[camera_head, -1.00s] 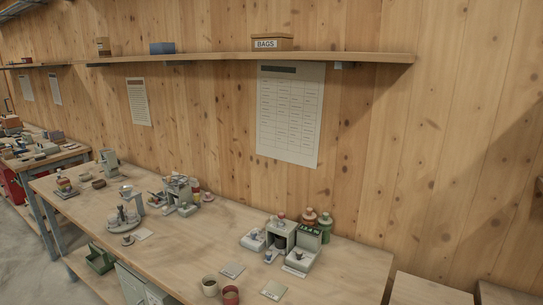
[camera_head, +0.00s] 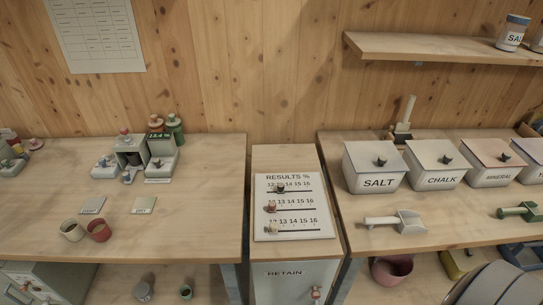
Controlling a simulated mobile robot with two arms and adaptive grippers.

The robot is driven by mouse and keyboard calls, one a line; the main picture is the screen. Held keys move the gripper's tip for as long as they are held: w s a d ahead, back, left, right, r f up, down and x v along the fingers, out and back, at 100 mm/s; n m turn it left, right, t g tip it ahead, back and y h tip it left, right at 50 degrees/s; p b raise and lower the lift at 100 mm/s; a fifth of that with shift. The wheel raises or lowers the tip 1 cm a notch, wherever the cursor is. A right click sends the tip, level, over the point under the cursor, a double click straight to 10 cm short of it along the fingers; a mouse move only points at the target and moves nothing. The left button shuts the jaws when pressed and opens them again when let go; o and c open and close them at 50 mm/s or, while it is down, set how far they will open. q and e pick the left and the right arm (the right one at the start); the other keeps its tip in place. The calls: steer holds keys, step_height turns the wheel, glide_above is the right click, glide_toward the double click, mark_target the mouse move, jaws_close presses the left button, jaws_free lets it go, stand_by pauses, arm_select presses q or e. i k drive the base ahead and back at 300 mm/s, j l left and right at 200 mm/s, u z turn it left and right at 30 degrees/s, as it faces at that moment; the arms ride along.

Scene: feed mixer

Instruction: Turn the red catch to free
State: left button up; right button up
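I cannot make out a red catch for certain in the head view. A small pinkish-red knob (camera_head: 316,293) shows on the front of the grey cabinet marked RETAIN (camera_head: 285,275), at the bottom edge; I cannot tell whether it is a catch. Part of a grey rounded drum-like body (camera_head: 490,287) shows at the bottom right, cut off by the picture edge. Neither of my grippers is in view.
Bins marked SALT (camera_head: 378,181), CHALK (camera_head: 441,178) and MINERAL (camera_head: 492,178) line the right bench with scoops before them. A RESULTS board (camera_head: 292,226) lies between the benches. Two cups (camera_head: 99,231) stand on the left bench, whose front middle is clear.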

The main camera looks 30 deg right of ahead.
mark_target(316, 294)
steer(key=z, duration=1.05)
